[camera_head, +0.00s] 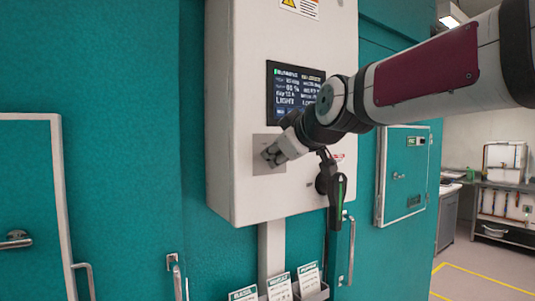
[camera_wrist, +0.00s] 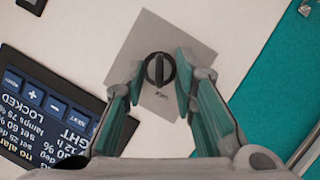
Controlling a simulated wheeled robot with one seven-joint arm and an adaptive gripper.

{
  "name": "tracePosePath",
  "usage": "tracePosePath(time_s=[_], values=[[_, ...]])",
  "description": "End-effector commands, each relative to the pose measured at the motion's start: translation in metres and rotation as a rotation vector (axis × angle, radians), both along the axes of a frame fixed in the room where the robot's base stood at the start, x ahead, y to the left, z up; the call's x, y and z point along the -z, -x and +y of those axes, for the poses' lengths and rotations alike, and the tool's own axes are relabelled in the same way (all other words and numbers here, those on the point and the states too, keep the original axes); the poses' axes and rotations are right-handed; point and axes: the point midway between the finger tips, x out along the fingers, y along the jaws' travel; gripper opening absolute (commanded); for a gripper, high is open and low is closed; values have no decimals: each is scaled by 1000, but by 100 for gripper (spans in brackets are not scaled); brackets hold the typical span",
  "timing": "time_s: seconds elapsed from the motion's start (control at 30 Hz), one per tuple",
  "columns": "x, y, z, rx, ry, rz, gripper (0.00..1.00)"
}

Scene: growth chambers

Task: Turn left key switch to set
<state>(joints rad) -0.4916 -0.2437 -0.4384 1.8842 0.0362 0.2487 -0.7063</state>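The key switch (camera_wrist: 159,70) is a round black knob with a raised bar on a square grey plate (camera_wrist: 176,35) on the white control box. In the wrist view its bar runs nearly upright; the small label under it is too small to read. My gripper (camera_wrist: 157,80) is open, with one finger on each side of the knob. A gap shows at the left finger; the right fingertip is close to the knob, and I cannot tell whether it touches. In the head view my gripper (camera_head: 272,156) is at the grey plate and hides the knob.
The white control box (camera_head: 232,110) hangs on a teal wall. Its display (camera_head: 284,92) is above the plate, with buttons (camera_wrist: 57,105) near my left finger. A black handle (camera_head: 337,190) hangs to the right of my gripper. Card holders (camera_head: 279,287) stand below.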

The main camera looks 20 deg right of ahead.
Motion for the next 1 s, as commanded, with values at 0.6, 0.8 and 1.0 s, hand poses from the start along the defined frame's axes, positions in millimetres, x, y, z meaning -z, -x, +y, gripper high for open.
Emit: tracePosePath(time_s=[0.6, 0.8, 1.0], values=[[1, -2, 0, 0, -1, 1, 0], [2, -4, 0, 0, -31, 10, 0], [4, -6, -1, -1, -127, 40, 0]])
